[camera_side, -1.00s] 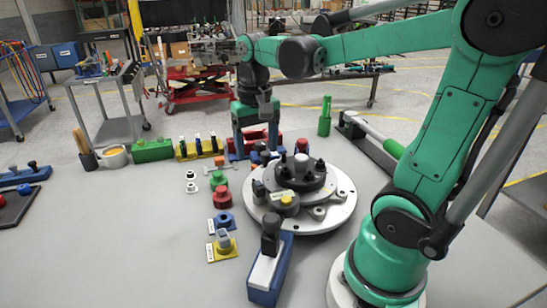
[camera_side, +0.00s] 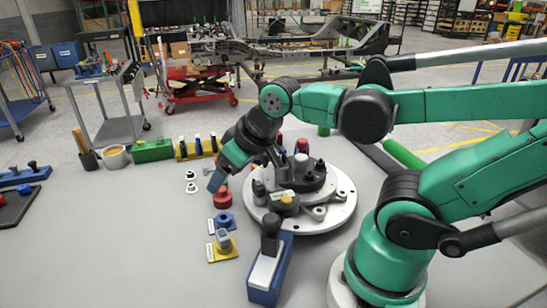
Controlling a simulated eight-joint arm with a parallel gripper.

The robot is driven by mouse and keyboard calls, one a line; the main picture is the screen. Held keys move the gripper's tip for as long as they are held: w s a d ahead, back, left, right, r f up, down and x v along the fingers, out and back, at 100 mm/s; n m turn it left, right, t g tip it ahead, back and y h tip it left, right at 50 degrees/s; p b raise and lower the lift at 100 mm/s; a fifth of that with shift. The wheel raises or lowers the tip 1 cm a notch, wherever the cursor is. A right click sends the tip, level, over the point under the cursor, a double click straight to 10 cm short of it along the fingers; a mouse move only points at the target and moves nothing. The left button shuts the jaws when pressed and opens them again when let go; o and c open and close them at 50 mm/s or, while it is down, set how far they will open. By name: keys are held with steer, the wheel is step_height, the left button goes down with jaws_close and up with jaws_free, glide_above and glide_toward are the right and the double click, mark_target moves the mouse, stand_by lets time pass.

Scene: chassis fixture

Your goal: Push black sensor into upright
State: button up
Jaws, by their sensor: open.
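The round light-grey fixture plate (camera_side: 338,205) stands on the table and carries a dark hub-like part (camera_side: 313,180), which looks like the upright. A small dark upright piece (camera_side: 258,190) at the plate's left edge may be the black sensor, but I cannot tell for sure. Another black knob-topped piece (camera_side: 270,236) stands on a blue and white block (camera_side: 266,272) in front of the plate. My gripper (camera_side: 217,182) is open and tilted down to the left, left of the plate and above the red part (camera_side: 223,198). Its fingers are small and partly dark; I see nothing between them.
A blue ring (camera_side: 224,220) and a yellow base with a grey part (camera_side: 222,246) sit left of the plate. White rings (camera_side: 191,180) lie further left. A green block (camera_side: 152,150) and a yellow rack (camera_side: 196,148) line the back. The left front table is clear.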

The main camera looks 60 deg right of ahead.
steer(key=shift+a+n+t, duration=0.3)
steer(key=shift+c, duration=0.2)
steer(key=c, duration=0.4)
steer(key=shift+d+g, duration=0.4)
steer(key=shift+c, duration=0.2)
steer(key=r+m+g, duration=0.1)
steer(key=m+g, duration=0.5)
steer(key=m, duration=0.1)
glide_above(258, 182)
steer(key=shift+a, duration=0.15)
steer(key=shift+f, duration=4)
